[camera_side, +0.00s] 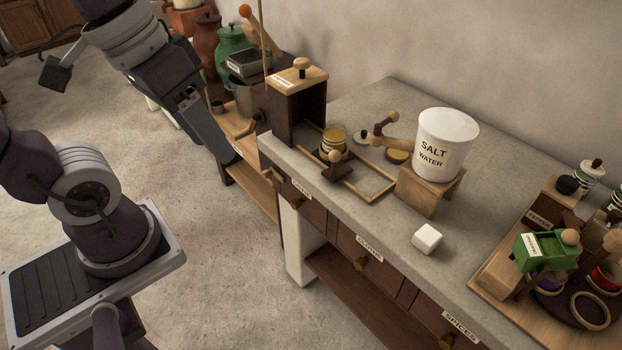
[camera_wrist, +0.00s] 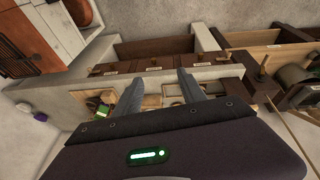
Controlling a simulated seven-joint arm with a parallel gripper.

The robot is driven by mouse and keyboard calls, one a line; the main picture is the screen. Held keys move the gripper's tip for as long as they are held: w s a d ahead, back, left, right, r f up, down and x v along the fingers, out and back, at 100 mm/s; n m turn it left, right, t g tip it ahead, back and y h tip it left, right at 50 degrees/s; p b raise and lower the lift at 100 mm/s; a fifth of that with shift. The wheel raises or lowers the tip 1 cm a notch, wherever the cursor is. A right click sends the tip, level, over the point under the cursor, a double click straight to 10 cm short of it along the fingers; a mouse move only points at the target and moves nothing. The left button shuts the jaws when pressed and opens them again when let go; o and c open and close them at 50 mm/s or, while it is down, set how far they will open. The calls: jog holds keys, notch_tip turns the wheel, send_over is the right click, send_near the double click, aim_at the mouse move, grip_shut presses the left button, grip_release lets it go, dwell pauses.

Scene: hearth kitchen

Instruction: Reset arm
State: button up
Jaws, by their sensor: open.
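My gripper (camera_side: 218,148) is raised in front of the counter's left end in the side view, its fingers pointing down, apart from the things around it. In the wrist view my gripper (camera_wrist: 160,92) shows two grey fingers spread apart, with nothing between them. My arm stands upright at the left of the side view, on its grey base plate.
The stone counter (camera_side: 385,239) bears a white salt water crock (camera_side: 444,150) on a wooden stand, a white cube (camera_side: 427,238), a wooden box (camera_side: 297,100) and a tray with a green box (camera_side: 545,250). A lower shelf with jars is near my gripper. The floor is clear.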

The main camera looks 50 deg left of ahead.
jog(key=shift+s+a+r+m+t+y, duration=0.25)
jog(key=shift+s+a+t, duration=0.15)
jog(key=shift+t, duration=0.1)
jog(key=shift+s+a+r+m+t+y, duration=0.15)
jog(key=shift+s+a+m+t+y, duration=0.15)
jog(key=shift+a+t, duration=0.15)
